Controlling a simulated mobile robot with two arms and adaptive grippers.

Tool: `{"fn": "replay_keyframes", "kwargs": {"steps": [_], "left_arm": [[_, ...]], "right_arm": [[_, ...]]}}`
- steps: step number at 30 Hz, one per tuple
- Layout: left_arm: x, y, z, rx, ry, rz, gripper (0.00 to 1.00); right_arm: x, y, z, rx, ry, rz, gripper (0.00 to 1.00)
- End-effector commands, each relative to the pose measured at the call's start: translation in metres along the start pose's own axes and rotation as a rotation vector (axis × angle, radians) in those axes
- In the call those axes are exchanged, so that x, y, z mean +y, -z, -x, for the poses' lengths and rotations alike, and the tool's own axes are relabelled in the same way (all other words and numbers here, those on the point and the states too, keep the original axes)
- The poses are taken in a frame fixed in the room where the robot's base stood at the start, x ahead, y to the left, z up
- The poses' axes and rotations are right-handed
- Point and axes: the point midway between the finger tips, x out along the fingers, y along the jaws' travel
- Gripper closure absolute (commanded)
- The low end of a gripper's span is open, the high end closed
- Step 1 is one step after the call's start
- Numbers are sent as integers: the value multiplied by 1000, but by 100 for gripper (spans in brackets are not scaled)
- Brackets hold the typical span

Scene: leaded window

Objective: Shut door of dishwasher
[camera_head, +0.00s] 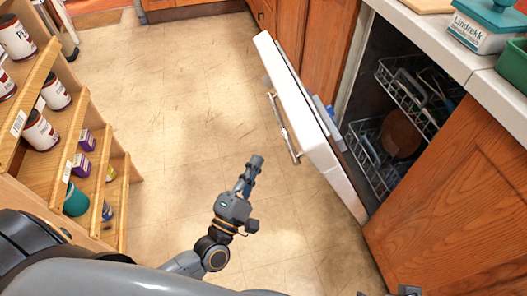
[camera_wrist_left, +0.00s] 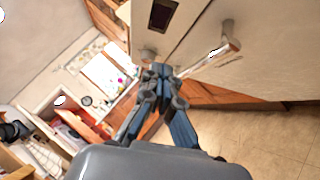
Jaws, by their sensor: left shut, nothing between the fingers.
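The dishwasher door (camera_head: 305,115) is a white panel standing partly open, tilted out from the dishwasher (camera_head: 372,75) at the right of the head view. Its bar handle (camera_head: 283,128) is on the outer face. My left gripper (camera_head: 254,166) is shut and empty, over the floor in front of the door and apart from the handle. In the left wrist view the gripper (camera_wrist_left: 158,72) has its fingers together, with the door's pale face (camera_wrist_left: 265,55) and handle (camera_wrist_left: 216,56) beyond. Only small dark parts at the head view's bottom edge might belong to my right gripper.
Dish racks (camera_head: 405,95) with dishes are inside the dishwasher. A wooden cabinet panel (camera_head: 455,205) stands beside the opening, under a white counter (camera_head: 425,35). A wooden shelf (camera_head: 60,165) with cans is at left. The floor (camera_head: 175,100) between is clear.

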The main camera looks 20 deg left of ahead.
Motion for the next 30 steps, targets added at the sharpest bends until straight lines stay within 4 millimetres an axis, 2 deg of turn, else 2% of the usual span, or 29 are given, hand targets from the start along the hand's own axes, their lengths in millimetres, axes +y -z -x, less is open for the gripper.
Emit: {"fn": "replay_keyframes", "kwargs": {"steps": [6, 12, 19, 30], "left_arm": [[2, 0, -48, 1, -6, 0, 100], [1, -2, -88, 1, -4, 1, 100], [1, -24, -107, 2, -2, 2, 100], [0, -28, -111, 1, 0, -1, 100]], "right_arm": [[0, 0, 0, 1, 0, 0, 0], [0, 1, 1, 1, 0, 0, 0], [0, 2, 4, 0, 0, 0, 0], [0, 2, 4, 0, 0, 1, 0]]}}
